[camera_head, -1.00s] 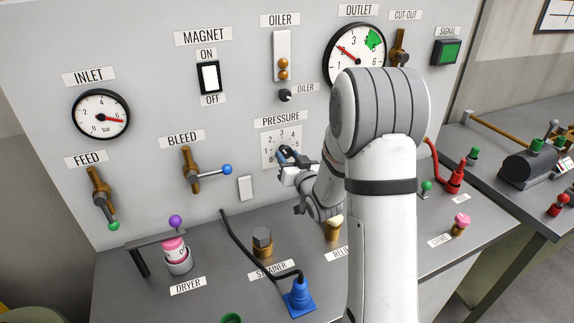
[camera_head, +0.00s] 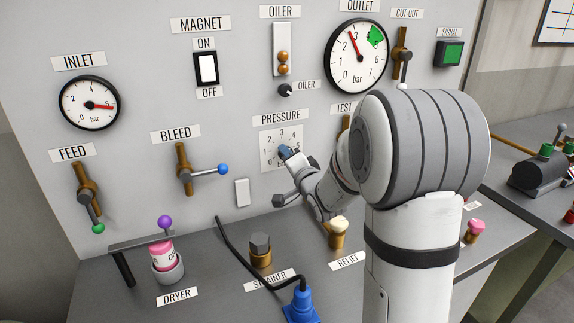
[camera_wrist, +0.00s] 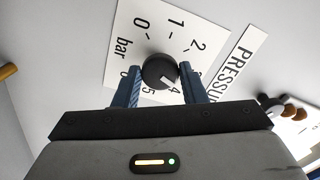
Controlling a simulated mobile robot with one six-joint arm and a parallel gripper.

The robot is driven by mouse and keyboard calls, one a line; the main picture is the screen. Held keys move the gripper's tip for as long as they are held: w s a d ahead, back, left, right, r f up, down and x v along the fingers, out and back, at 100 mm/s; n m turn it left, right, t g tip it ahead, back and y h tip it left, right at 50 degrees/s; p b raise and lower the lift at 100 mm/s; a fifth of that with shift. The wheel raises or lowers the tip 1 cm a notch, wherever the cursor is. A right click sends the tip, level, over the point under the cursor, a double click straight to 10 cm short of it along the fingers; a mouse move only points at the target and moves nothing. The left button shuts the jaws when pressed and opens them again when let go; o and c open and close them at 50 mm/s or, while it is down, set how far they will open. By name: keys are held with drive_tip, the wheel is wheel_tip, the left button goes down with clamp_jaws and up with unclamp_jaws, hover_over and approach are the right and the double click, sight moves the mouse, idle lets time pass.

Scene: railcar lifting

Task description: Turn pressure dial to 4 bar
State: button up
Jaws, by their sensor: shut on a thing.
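The pressure dial plate (camera_wrist: 150,38) is a white square on the panel, with numbers around a round black knob (camera_wrist: 160,72). It also shows under the PRESSURE label in the head view (camera_head: 268,134). My gripper (camera_wrist: 160,84) has its two blue-grey fingers shut on the knob, one on each side. A white mark on the knob faces the side near the 4, but the fingers hide part of the scale, so the exact reading is unclear. The outlet gauge (camera_head: 356,62) has its red needle near 3, short of the green sector.
The BLEED lever (camera_head: 206,173) with a blue ball is left of the dial. The small oiler knob (camera_head: 285,90) is just above. Strainer (camera_head: 260,250) and relief (camera_head: 338,232) fittings stand on the bench below. A black cable hangs at the left of them.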

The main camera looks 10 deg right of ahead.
drive_tip(key=m, duration=0.4)
drive_tip(key=shift+m+b, duration=0.35)
drive_tip(key=shift+m, duration=0.05)
drive_tip(key=shift+r, duration=0.1)
drive_tip(key=o, duration=1)
drive_tip(key=s, duration=0.2)
drive_tip(key=s+d, duration=0.1)
drive_tip(key=s, duration=0.2)
drive_tip(key=s+b, duration=0.1)
drive_tip(key=s, duration=0.1)
drive_tip(key=shift+s+d, duration=0.25)
drive_tip(key=shift+s, duration=0.05)
